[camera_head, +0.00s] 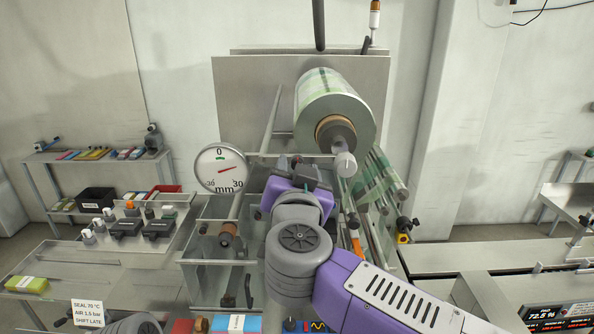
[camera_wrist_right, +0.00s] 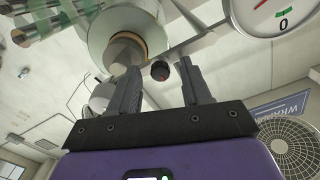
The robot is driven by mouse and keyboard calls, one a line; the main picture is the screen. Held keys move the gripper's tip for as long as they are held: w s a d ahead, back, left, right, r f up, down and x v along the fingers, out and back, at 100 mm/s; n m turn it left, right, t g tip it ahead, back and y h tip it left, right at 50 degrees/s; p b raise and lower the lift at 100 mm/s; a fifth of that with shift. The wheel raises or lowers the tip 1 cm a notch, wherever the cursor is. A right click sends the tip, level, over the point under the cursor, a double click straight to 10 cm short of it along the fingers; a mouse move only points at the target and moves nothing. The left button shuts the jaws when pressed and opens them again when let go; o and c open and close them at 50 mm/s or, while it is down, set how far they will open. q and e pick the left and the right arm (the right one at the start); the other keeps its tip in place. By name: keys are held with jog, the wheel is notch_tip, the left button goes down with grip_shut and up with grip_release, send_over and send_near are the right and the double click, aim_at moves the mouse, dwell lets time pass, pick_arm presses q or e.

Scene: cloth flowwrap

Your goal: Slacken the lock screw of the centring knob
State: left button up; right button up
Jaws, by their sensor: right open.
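The film roll (camera_head: 330,97) sits on its spindle in front of the grey machine plate. A pale knob (camera_head: 345,163) is at the spindle's near end, probably the centring knob. My right gripper (camera_head: 300,168) is left of and a little below it, its jaws pointing towards the machine. In the right wrist view the two fingers are apart (camera_wrist_right: 161,84). The roll (camera_wrist_right: 110,35) is partly behind one finger. My left gripper is out of view.
A round dial gauge (camera_head: 221,168) stands left of my right gripper, its red needle right of zero. Green-white film (camera_head: 380,185) runs down over rollers on the right. A bench with small parts (camera_head: 140,225) is at left. A conveyor (camera_head: 500,256) lies at right.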

jog(key=s+b, duration=0.1)
jog(key=s, duration=0.6)
jog(key=shift+s, duration=0.15)
